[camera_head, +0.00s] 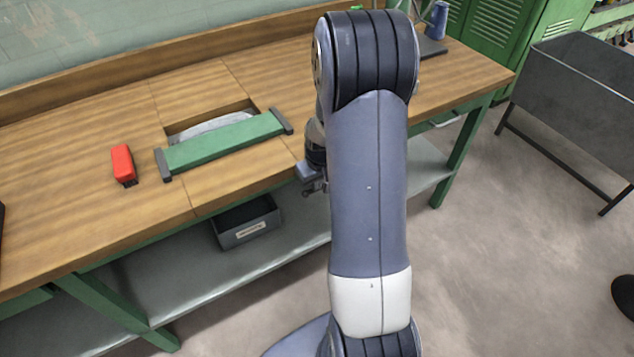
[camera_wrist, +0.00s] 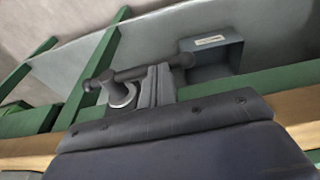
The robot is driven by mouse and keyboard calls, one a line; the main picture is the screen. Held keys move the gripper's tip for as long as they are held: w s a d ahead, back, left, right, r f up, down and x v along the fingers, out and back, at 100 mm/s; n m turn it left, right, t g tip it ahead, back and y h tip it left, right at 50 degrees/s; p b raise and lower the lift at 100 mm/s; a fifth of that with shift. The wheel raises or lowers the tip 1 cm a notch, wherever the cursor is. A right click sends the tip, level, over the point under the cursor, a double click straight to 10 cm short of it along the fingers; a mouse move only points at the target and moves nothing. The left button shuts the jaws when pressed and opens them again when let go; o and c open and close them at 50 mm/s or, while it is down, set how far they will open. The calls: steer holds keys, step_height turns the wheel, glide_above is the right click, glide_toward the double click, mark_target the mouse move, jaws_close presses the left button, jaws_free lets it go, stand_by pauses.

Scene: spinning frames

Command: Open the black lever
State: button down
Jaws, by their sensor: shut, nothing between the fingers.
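The black lever (camera_wrist: 130,74) is a dark bar with a round light-ringed mount, seen in the wrist view at the green front edge of the bench. It lies roughly sideways across the picture. My gripper (camera_wrist: 160,72) is shut and empty, its two grey fingers together, and overlaps the middle of the bar in the wrist view. I cannot tell whether the fingers touch it. In the head view my gripper (camera_head: 312,186) shows at the bench's front edge, partly hidden behind my arm. The lever cannot be made out clearly there.
The wooden bench (camera_head: 80,210) holds a red stapler-like object (camera_head: 123,164) and a green bar (camera_head: 225,142) across a recess. A grey bin (camera_head: 247,222) sits on the lower shelf (camera_head: 190,285). A grey metal tub (camera_head: 580,85) stands at right; the floor between is clear.

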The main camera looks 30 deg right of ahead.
steer(key=shift+a+f+h+b, duration=0.2)
steer(key=shift+f+h+b, duration=0.55)
steer(key=shift+b, duration=0.9)
steer(key=shift+a+f+h+b, duration=0.2)
steer(key=shift+f+h+b, duration=0.5)
steer(key=shift+b, duration=0.9)
steer(key=d+f+h+b, duration=0.1)
steer(key=f+h+b, duration=0.2)
steer(key=b, duration=1.1)
steer(key=d+f+n+t+h+b, duration=0.1)
steer(key=f+h+b, duration=0.3)
steer(key=b, duration=1)
steer(key=shift+d+f+h, duration=0.15)
steer(key=shift+d+h, duration=0.45)
steer(key=shift+h, duration=0.95)
steer(key=shift+n+b, duration=0.3)
